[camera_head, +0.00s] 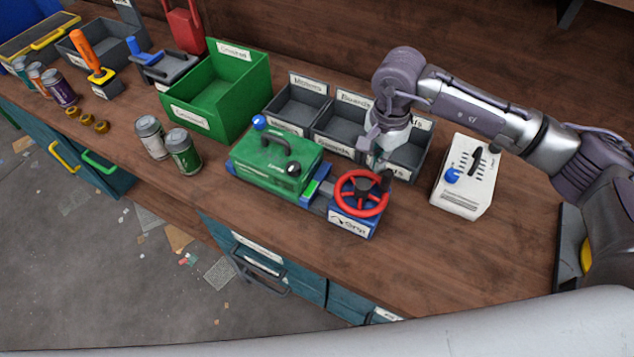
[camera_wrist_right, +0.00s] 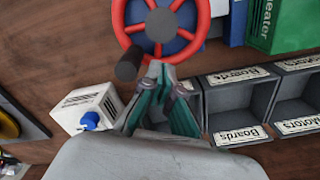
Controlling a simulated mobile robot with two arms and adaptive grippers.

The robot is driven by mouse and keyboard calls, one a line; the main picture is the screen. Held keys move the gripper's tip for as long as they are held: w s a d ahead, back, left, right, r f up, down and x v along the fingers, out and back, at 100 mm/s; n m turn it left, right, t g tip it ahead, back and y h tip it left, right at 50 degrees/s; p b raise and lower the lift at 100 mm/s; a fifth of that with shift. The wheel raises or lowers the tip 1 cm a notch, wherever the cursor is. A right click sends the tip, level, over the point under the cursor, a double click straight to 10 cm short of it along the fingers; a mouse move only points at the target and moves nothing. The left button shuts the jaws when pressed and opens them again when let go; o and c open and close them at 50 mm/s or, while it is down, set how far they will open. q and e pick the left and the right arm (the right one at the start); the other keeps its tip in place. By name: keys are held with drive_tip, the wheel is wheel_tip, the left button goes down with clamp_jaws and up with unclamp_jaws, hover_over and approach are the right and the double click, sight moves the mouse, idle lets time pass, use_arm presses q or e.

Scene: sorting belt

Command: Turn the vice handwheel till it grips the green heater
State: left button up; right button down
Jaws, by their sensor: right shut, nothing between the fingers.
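The green heater (camera_head: 272,160), a box with a dark top handle, sits in the vice on the bench; part of it shows at the upper right of the right wrist view (camera_wrist_right: 285,25). The vice's red handwheel (camera_head: 347,203) has a dark knob (camera_head: 383,182) and stands on a blue-and-white base (camera_head: 352,224) to the right of the heater. A green jaw block (camera_head: 313,187) lies close to the heater's right side; I cannot tell if they touch. My right gripper (camera_head: 377,163) is shut and empty, just behind the wheel near its knob. In the right wrist view its fingers (camera_wrist_right: 162,75) point at the wheel's rim (camera_wrist_right: 205,20).
Grey labelled bins (camera_head: 296,104) stand behind the vice, close to my right gripper. A white box with a blue knob (camera_head: 466,178) stands to the right. A green crate (camera_head: 217,95) and two cans (camera_head: 183,152) are to the left. The bench front right of the vice is clear.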

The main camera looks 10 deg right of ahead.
wheel_tip(320, 180, up, 8)
drive_tip(key=p, duration=0.3)
drive_tip(key=shift+r, duration=0.2)
idle(0.5)
